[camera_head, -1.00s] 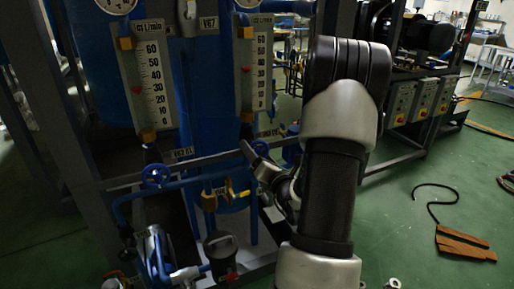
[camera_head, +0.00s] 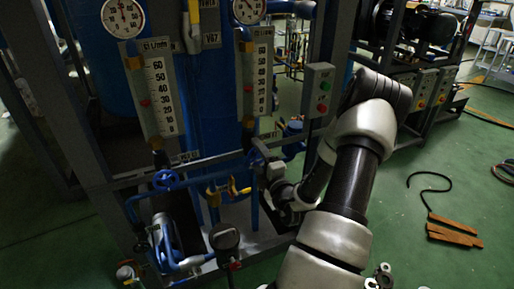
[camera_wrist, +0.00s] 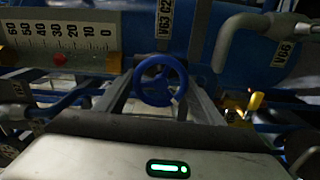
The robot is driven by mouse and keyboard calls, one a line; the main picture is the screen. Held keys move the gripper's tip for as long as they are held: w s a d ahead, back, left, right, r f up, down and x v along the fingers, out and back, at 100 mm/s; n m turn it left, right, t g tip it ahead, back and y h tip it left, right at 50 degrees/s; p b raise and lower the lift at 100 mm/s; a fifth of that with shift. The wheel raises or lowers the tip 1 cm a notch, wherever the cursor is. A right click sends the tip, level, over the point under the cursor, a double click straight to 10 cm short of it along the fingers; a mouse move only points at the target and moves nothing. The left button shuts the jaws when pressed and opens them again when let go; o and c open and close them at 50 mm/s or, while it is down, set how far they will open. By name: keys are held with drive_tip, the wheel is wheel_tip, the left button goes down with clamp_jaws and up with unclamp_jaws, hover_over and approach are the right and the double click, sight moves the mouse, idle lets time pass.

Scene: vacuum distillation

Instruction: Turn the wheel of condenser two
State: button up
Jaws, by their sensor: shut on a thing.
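The blue handwheel (camera_wrist: 141,82) under the label marked V63 C2 (camera_wrist: 165,22) is in the middle of the wrist view. My gripper (camera_wrist: 160,92) has one grey finger on each side of the wheel and is shut on it. In the head view my gripper (camera_head: 261,156) is at the pipe below the right-hand flow gauge (camera_head: 258,80). There my gripper mostly hides the wheel, and its turn angle cannot be told.
A second blue handwheel (camera_head: 166,180) is left of my gripper, under the left flow gauge (camera_head: 160,95). Yellow valve handles (camera_head: 228,190) sit just below. A button box (camera_head: 318,90) is close to my arm.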

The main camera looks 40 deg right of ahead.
drive_tip(key=shift+r+m+p, duration=0.15)
drive_tip(key=shift+m+p, duration=1.95)
drive_tip(key=shift+m, duration=0.2)
drive_tip(key=o, duration=1)
drive_tip(key=shift+o, duration=0.2)
drive_tip(key=v, duration=1.7)
drive_tip(key=shift+s+b, duration=0.25)
drive_tip(key=shift+b, duration=0.1)
